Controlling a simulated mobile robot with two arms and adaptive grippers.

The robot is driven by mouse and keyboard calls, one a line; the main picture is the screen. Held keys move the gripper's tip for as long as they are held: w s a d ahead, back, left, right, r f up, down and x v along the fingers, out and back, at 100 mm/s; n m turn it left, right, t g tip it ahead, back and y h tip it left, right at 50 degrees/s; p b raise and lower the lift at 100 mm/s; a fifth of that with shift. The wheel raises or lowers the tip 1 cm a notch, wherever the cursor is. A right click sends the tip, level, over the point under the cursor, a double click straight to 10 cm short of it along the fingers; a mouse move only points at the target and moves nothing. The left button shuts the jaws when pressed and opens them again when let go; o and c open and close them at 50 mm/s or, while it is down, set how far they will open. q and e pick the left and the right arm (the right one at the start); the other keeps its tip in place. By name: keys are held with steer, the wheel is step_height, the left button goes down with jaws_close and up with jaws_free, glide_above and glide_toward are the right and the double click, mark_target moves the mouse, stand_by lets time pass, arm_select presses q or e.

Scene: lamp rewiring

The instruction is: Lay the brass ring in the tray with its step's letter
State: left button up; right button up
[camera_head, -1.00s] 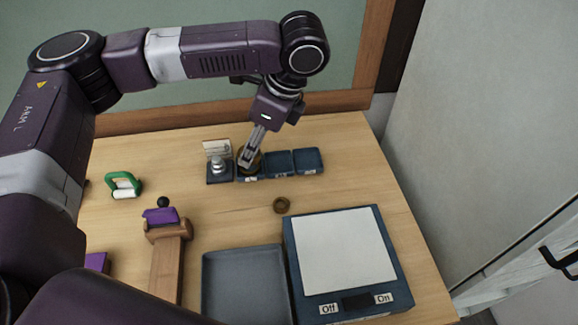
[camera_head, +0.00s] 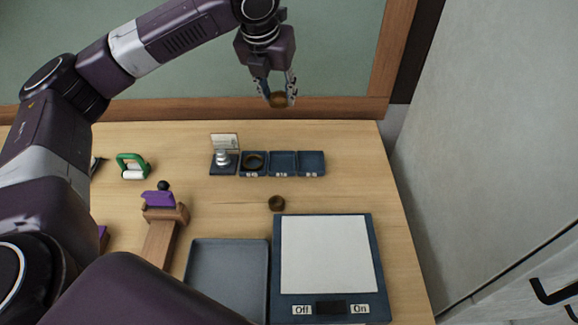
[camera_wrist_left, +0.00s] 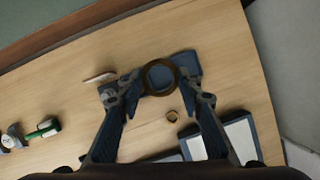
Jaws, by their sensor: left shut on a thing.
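My left gripper (camera_head: 278,90) is shut on a brass ring (camera_head: 279,100) and holds it high above the back of the table. In the left wrist view the same ring (camera_wrist_left: 146,79) sits between the two fingertips. Below stands a row of small blue trays. The left lettered tray (camera_head: 243,168) holds a dark ring (camera_head: 253,154). The middle tray (camera_head: 284,160) and the right tray (camera_head: 312,159) look empty. Their front labels are too small to read surely. A smaller brass ring (camera_head: 276,203) lies on the table in front. My right gripper is out of view.
A dark stand (camera_head: 222,170) with a silver stepped piece (camera_head: 222,157) and a card is left of the trays. A scale-like device (camera_head: 325,255) and a large grey tray (camera_head: 228,245) are in front. A wooden stand (camera_head: 160,240) and green-handled tool (camera_head: 131,166) stand left.

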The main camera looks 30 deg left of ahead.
arm_select(q)
steer(key=shift+m, duration=0.5)
steer(key=shift+w+a+f+p, duration=0.15)
steer(key=shift+f+p, duration=0.45)
steer(key=shift+f, duration=4.3)
steer(key=shift+w+d+f+p, duration=0.15)
steer(key=shift+f+p, duration=0.4)
steer(key=shift+f, duration=4.35)
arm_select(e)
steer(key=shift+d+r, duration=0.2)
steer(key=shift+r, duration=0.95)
arm_select(q)
steer(key=shift+a+f, duration=0.1)
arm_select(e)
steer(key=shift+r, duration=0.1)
arm_select(q)
steer(key=shift+f, duration=0.5)
steer(key=o, duration=1.1)
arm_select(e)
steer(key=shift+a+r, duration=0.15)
